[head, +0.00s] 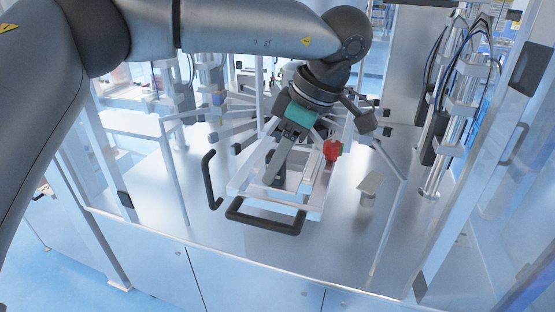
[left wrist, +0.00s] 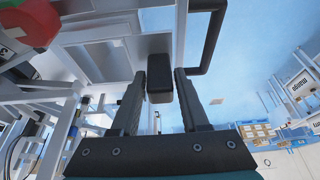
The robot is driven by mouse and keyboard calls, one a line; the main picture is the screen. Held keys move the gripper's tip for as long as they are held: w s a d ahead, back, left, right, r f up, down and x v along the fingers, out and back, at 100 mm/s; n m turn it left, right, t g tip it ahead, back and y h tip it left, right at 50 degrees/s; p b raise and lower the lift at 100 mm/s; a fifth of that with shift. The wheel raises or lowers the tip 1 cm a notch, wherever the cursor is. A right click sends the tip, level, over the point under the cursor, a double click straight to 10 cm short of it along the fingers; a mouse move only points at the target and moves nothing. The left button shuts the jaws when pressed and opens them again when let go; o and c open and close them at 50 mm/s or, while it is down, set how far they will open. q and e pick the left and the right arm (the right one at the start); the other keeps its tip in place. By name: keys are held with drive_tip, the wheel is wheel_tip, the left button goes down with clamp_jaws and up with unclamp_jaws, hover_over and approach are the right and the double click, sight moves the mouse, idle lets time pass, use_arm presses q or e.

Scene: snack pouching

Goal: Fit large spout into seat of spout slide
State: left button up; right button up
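My left gripper (head: 272,168) reaches down over a metal slide frame (head: 313,213) in the middle of the cell. In the left wrist view its two fingers (left wrist: 160,85) stand on either side of a black block (left wrist: 159,76). The block fills the space between the fingertips, and they seem to press on it. Metal plates lie just beyond the block; I cannot tell clearly which is the large spout or where the seat's edges are. The gripper hides part of the frame's inside in the head view. My right gripper is in neither view.
A black handle (head: 266,217) is on the frame's front, and another (head: 211,180) stands to its left. A red knob (head: 332,150) is close on the right. Clear posts border the cell; the deck front is bare.

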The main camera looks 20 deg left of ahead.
use_arm(q)
drive_tip(key=o, duration=0.4)
drive_tip(key=shift+c, duration=0.2)
drive_tip(key=p+v, duration=0.1)
drive_tip(key=v, duration=1.4)
drive_tip(key=shift+r, duration=0.1)
